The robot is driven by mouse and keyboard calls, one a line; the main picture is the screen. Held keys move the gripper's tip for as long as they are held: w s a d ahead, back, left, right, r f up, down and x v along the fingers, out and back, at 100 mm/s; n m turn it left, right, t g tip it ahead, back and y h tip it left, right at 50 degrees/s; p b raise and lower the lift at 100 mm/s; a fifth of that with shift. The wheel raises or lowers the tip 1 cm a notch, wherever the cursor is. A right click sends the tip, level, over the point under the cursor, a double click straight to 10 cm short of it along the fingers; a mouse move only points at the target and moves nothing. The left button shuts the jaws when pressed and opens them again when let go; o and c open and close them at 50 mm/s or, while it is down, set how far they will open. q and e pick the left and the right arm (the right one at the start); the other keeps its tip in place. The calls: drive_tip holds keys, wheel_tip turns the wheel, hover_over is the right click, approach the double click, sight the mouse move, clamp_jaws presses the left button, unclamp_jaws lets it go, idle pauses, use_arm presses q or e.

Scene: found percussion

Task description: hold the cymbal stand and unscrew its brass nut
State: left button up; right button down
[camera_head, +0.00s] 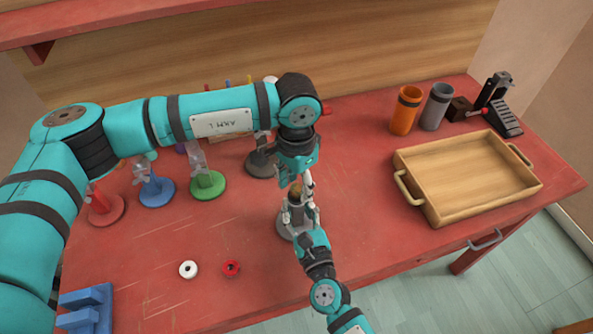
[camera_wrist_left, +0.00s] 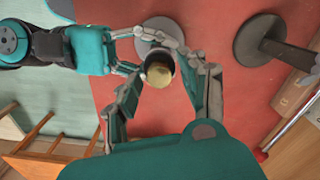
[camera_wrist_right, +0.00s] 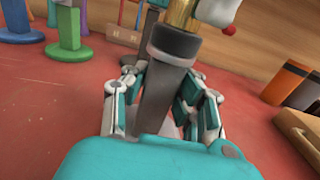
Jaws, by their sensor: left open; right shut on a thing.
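The grey cymbal stand has a round base (camera_head: 285,228) on the red table and an upright post (camera_wrist_right: 165,95). Its brass nut (camera_wrist_left: 159,74) sits at the top of the post; it also shows at the top of the right wrist view (camera_wrist_right: 181,14). My right gripper (camera_head: 301,214) is shut around the post below the nut, coming from the front. My left gripper (camera_wrist_left: 166,68) points down from above, open, with its fingers apart on either side of the nut. In the head view the left gripper partly covers the nut.
Red (camera_head: 105,208), blue (camera_head: 157,191), green (camera_head: 208,185) and dark grey (camera_head: 260,163) stands are behind and left. A white ring (camera_head: 188,269) and red ring (camera_head: 231,268) lie front left. A wooden tray (camera_head: 433,215), orange cup (camera_head: 405,112), grey cup (camera_head: 436,108) and black pedal (camera_head: 505,118) are right.

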use_arm(q)
drive_tip(key=shift+f, duration=0.4)
drive_tip(key=shift+c, duration=0.4)
